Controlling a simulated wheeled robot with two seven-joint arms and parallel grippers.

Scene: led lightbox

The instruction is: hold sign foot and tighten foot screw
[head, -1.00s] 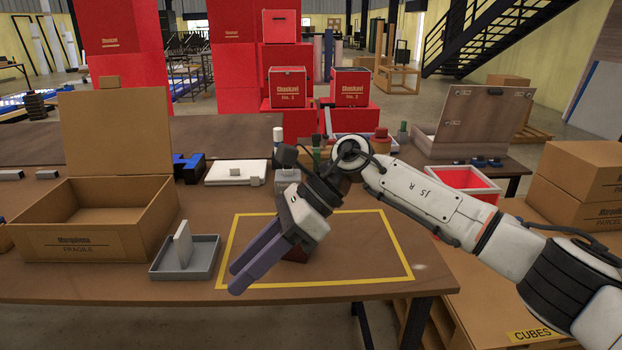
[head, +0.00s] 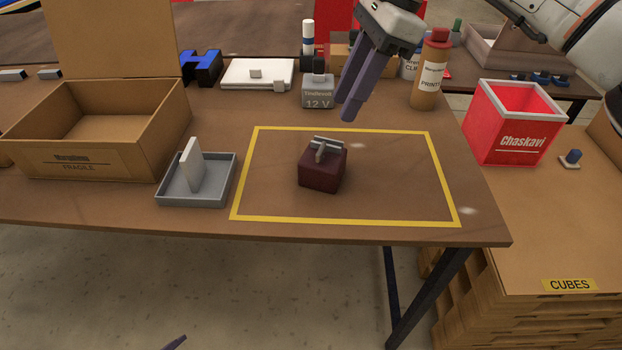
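A dark red block (head: 320,174), which looks like the sign foot, stands on the table inside a yellow-outlined rectangle. A grey T-shaped screw handle (head: 325,149) sits on its top. My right gripper (head: 347,111) hangs behind and above the block, to its upper right, pointing down and touching neither block nor screw. Its purple fingers overlap in this view, so I cannot tell their gap; I see nothing held. Only a purple fingertip of my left gripper (head: 176,342) shows at the bottom edge, well in front of the table.
A grey tray (head: 190,194) with an upright pale plate (head: 190,165) stands left of the yellow outline (head: 345,222). A 12 V block (head: 318,94) and an orange-brown bottle (head: 431,72) stand behind it. An open cardboard box (head: 85,158) is at left, a red bin (head: 513,125) at right.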

